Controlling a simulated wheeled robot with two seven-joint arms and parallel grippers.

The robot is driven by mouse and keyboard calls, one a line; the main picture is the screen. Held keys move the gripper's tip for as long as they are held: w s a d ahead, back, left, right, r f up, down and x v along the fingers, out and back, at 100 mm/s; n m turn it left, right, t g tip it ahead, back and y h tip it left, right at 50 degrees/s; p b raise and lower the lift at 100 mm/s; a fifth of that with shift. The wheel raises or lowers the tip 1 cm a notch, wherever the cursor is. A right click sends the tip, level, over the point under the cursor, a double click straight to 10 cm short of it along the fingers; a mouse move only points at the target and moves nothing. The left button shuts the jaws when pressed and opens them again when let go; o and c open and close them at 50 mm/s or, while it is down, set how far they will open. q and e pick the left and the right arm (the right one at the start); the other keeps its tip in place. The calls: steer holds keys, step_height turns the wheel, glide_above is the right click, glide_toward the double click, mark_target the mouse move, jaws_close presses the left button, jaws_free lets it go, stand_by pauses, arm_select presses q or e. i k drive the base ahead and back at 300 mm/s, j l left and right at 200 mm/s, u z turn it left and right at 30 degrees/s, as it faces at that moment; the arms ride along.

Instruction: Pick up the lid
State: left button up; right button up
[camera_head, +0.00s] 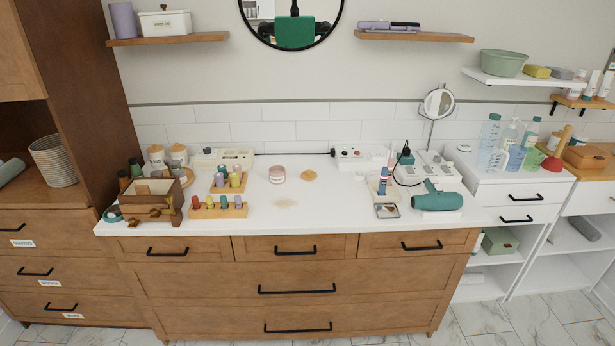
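A round, flat, tan wooden disc that looks like the lid (309,175) lies on the white countertop near its middle. A short pinkish glass jar (277,175) stands just left of it, apart from it. The jar's top looks uncovered, but it is too small to be sure. Neither of my grippers shows in the head view.
Left of the jar are wooden racks of coloured bottles (217,208) and a brown box (150,200). To the right are a teal hair dryer (437,198), a small metal tray (387,211) and a white power strip (358,154). The counter's front middle (320,212) is clear.

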mark_target(309, 175)
steer(key=i+l+u, duration=0.1)
steer(key=i+u, duration=0.25)
steer(key=i, duration=0.7)
